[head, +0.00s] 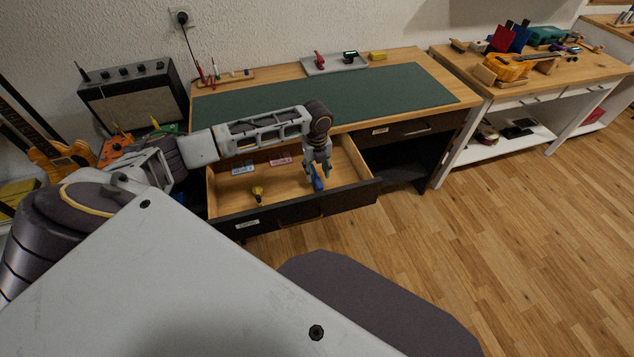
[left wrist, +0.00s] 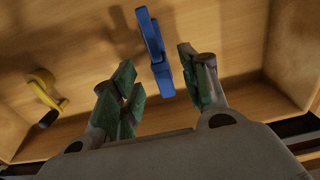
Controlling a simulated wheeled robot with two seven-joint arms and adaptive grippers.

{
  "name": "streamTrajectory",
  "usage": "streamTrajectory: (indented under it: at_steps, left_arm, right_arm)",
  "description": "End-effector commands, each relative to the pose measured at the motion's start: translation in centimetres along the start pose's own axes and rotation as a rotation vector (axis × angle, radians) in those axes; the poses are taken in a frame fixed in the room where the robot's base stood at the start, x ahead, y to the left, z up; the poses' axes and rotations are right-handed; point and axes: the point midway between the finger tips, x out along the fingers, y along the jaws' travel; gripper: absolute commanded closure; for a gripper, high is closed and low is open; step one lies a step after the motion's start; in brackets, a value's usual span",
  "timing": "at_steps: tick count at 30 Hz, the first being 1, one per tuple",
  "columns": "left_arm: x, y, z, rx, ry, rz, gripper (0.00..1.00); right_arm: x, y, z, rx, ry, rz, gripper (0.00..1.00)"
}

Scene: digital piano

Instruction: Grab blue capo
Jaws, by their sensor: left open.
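The blue capo (head: 317,184) lies in the open wooden drawer (head: 226,204) of the desk, toward its right side. In the left wrist view the blue capo (left wrist: 154,50) shows just beyond and between the fingertips, apart from both. My left gripper (head: 318,173) reaches down into the drawer over the capo. It also shows in the left wrist view (left wrist: 160,75), with its fingers spread and nothing between them held. The head view hides part of the capo behind the fingers. My right gripper is not in view.
Small packets (head: 280,161) lie at the drawer's back. The drawer walls surround the gripper. The green mat (head: 400,88) above is mostly clear.

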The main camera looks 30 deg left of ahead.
Motion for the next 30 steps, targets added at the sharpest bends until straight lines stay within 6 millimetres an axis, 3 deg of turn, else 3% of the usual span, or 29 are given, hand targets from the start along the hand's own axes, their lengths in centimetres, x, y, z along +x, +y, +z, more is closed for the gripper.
streamTrajectory:
  at_steps: [8,21,30]
  left_arm:
    - [1.3,0.0,-0.2,0.000,0.001,0.001,0.55]
    - [4.9,0.1,-0.6,-0.001,0.000,0.001,0.55]
    - [5.2,0.1,-0.6,0.000,0.000,0.000,0.55]
  right_arm:
    - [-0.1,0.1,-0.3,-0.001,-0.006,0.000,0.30]
    - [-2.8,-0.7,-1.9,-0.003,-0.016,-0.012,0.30]
    - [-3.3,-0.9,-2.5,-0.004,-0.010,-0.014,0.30]
